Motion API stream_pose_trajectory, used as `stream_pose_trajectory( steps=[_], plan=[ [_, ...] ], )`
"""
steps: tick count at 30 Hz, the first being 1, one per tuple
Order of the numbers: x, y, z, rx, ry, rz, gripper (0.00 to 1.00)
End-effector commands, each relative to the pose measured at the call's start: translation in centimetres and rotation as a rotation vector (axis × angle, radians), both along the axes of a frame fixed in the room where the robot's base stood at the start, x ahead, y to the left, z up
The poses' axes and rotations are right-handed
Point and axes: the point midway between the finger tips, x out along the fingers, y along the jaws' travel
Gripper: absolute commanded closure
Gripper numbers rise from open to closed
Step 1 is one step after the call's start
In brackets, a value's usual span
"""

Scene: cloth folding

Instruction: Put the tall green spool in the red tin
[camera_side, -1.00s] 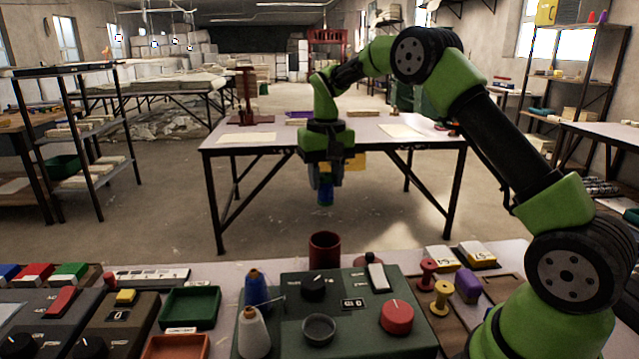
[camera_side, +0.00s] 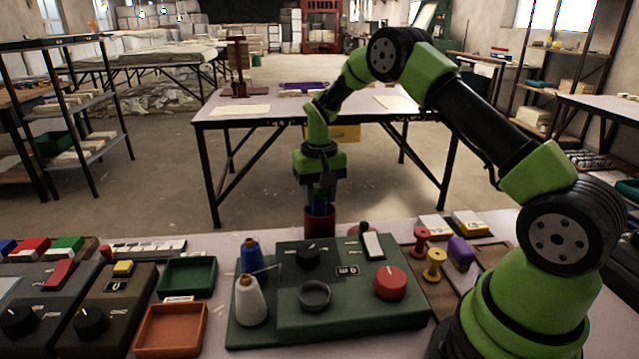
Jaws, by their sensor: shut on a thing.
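The dark red tin (camera_side: 320,224) stands upright at the back edge of the near table, in the middle of the view. My gripper (camera_side: 320,198) points straight down just above the tin's mouth.
A green control panel (camera_side: 335,325) with a red knob stands in front of the tin. A blue cone (camera_side: 250,257) and a white cone (camera_side: 250,300) are at its left.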

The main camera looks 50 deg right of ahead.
Motion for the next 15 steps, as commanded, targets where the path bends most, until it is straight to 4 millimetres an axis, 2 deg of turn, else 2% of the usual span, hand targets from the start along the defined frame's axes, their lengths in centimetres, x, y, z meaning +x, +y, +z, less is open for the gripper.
stream_pose_trajectory(
  steps=[10,11,14,15],
  plan=[
    [-0.01,0.00,-0.26,0.000,0.000,0.000,0.88],
    [-0.01,0.00,-0.27,0.000,0.000,0.000,0.61],
    [-0.01,0.00,-0.26,0.000,0.000,0.001,0.38],
    [-0.01,0.00,-0.26,0.000,0.000,0.001,0.36]
  ],
)
